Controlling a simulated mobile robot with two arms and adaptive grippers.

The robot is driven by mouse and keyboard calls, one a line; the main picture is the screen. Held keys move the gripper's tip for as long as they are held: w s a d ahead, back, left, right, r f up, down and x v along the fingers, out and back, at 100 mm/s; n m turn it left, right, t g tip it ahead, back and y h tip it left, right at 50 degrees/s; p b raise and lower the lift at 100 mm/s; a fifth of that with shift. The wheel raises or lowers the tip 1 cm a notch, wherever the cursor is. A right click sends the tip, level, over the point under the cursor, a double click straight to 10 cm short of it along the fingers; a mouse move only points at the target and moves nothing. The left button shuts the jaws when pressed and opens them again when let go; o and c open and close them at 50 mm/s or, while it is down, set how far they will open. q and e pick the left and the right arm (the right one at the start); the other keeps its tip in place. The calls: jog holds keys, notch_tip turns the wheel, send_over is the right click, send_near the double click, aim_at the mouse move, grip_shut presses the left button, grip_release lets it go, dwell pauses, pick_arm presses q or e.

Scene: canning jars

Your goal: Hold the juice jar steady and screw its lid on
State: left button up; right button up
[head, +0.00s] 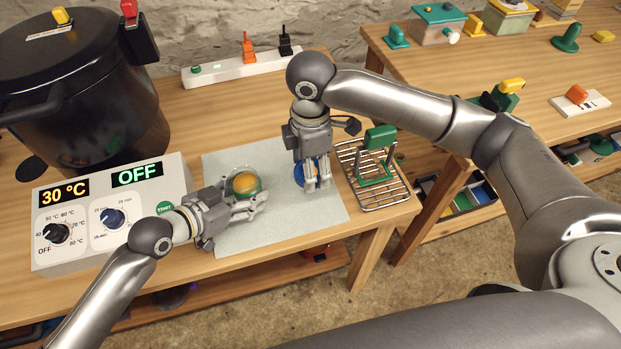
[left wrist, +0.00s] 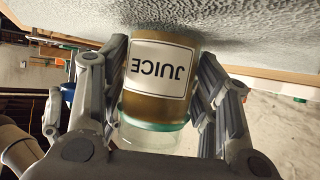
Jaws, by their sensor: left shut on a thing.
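The juice jar (head: 243,183) stands on the grey mat with its open top showing orange-brown contents and a greenish rim. In the left wrist view the jar (left wrist: 162,72) shows a white JUICE label, upside down, between the two fingers. My left gripper (head: 252,204) is shut on the jar from the side. A blue lid (head: 299,176) lies on the mat to the right of the jar. My right gripper (head: 318,186) points down at the lid and its fingers partly hide it. I cannot tell whether those fingers grip it.
The grey mat (head: 270,233) has free room in front. A wire rack (head: 384,197) with a green-handled tool (head: 376,150) stands right of my right gripper. A control box (head: 80,212) reading 30 °C and OFF and a large black pot (head: 85,110) stand left.

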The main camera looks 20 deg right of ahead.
jog(key=shift+w+a+r, duration=0.1)
jog(key=shift+a+r, duration=0.25)
jog(key=shift+r, duration=0.3)
jog(key=shift+w+a+r, duration=0.1)
jog(key=shift+a+r, duration=0.2)
jog(key=shift+r, duration=0.3)
jog(key=w+a+r, duration=0.2)
jog(key=a+r, duration=0.3)
jog(key=a, duration=0.7)
jog(key=shift+a+f, duration=0.1)
jog(key=shift+f, duration=2.1)
jog(key=shift+f, duration=0.95)
jog(key=shift+o, duration=0.7)
jog(key=shift+w, duration=0.1)
jog(key=c, duration=0.5)
jog(key=m, duration=0.4)
jog(key=shift+m, duration=0.3)
